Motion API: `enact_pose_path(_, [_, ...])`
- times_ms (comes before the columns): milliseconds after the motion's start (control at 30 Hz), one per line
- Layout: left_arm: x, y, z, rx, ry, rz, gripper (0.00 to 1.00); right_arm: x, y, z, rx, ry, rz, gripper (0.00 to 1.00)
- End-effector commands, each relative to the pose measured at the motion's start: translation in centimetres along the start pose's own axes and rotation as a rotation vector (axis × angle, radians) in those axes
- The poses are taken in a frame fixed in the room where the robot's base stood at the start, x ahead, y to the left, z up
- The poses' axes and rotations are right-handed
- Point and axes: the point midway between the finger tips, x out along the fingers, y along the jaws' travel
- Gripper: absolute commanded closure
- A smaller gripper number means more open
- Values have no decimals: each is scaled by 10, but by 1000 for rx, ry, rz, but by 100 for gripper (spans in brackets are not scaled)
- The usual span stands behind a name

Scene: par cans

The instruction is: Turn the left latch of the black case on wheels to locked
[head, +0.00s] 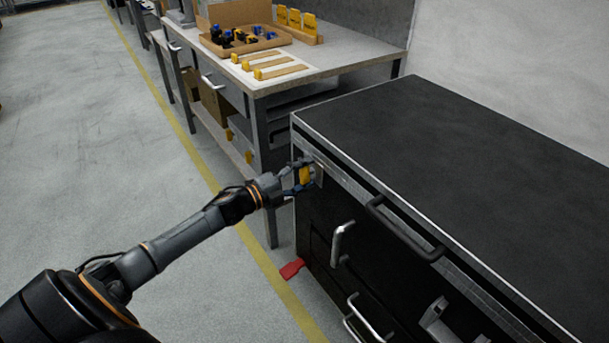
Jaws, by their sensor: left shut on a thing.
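The black case (450,150) stands on the right, with metal-trimmed edges and a black top. Its left latch (305,174) shows as a yellow piece on a metal plate near the upper left of the front face. My left gripper (303,175) is shut on this latch, with fingers on both sides of it. The fingers partly cover the latch, so its exact angle is hard to tell. The wheels of the case are not visible. My right gripper is not in view.
A black bar handle (403,228) and silver handles (341,242) stick out from the case front. A red piece (291,269) lies on the floor by the case. A workbench (345,62) with trays and tools stands behind. The floor at left is clear.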

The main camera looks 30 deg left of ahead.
Motion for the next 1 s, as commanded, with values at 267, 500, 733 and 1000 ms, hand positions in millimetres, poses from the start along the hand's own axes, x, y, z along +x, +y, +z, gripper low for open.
enact_pose_path(267, [0,1,-1,74,2,0,72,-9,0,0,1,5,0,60])
enact_pose_path(500, [0,1,-2,88,3,1,72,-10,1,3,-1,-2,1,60])
enact_pose_path(733, [0,1,-2,88,3,1,72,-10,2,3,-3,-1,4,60])
enact_pose_path(1000, [0,1,-1,86,2,1,17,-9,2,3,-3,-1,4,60])
